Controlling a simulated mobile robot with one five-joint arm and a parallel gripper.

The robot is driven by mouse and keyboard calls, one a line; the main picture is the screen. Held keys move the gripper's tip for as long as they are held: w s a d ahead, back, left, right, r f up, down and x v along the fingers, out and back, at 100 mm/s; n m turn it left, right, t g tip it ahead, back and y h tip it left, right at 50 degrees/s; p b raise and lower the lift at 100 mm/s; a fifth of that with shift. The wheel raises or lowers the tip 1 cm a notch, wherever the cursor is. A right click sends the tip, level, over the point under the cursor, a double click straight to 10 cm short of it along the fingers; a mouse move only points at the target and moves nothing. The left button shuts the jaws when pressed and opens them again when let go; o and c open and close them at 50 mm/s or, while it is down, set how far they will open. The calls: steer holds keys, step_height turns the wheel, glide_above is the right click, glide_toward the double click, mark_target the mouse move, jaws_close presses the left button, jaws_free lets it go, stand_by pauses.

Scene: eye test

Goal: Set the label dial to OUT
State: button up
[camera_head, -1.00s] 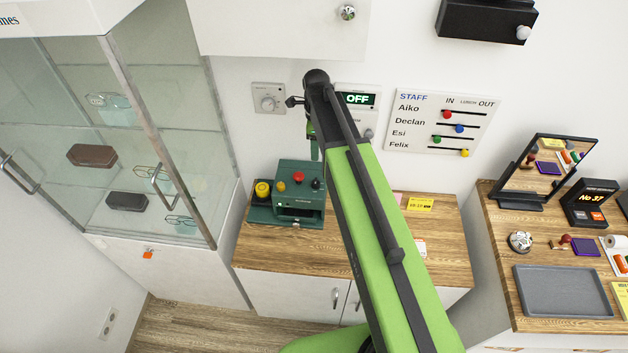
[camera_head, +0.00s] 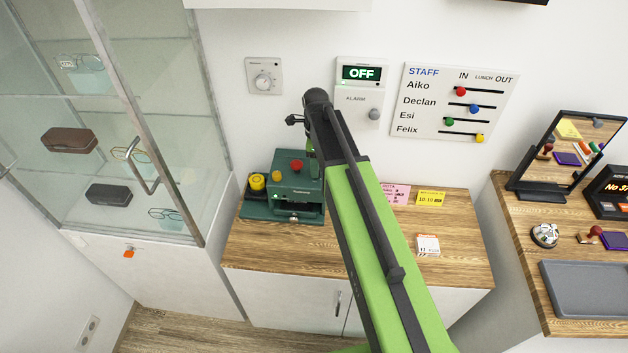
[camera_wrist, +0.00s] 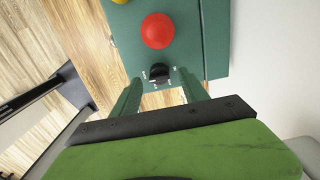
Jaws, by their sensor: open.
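The label dial (camera_wrist: 159,72) is a black knob on top of the green machine (camera_wrist: 195,30), close to a big red button (camera_wrist: 157,30). Small pale marks surround it, too small to read. In the wrist view my gripper (camera_wrist: 158,78) is open, one green finger on each side of the dial, with nothing held. I cannot tell whether the fingers touch it. In the head view the green machine (camera_head: 300,207) stands on the wooden counter, and my gripper (camera_head: 312,163) reaches down at its right part, hiding the dial there.
A yellow knob (camera_head: 257,181) stands at the machine's left. A glass cabinet (camera_head: 190,130) is to the left. On the wall are a thermostat (camera_head: 263,77), an alarm panel (camera_head: 358,97) reading OFF and a staff board (camera_head: 450,120). Cards lie on the counter (camera_head: 380,245) right of my arm.

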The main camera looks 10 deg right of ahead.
step_height(320, 180, down, 2)
steer(key=shift+f+b, duration=0.25)
steer(key=shift+b, duration=0.35)
steer(key=shift+r, duration=0.1)
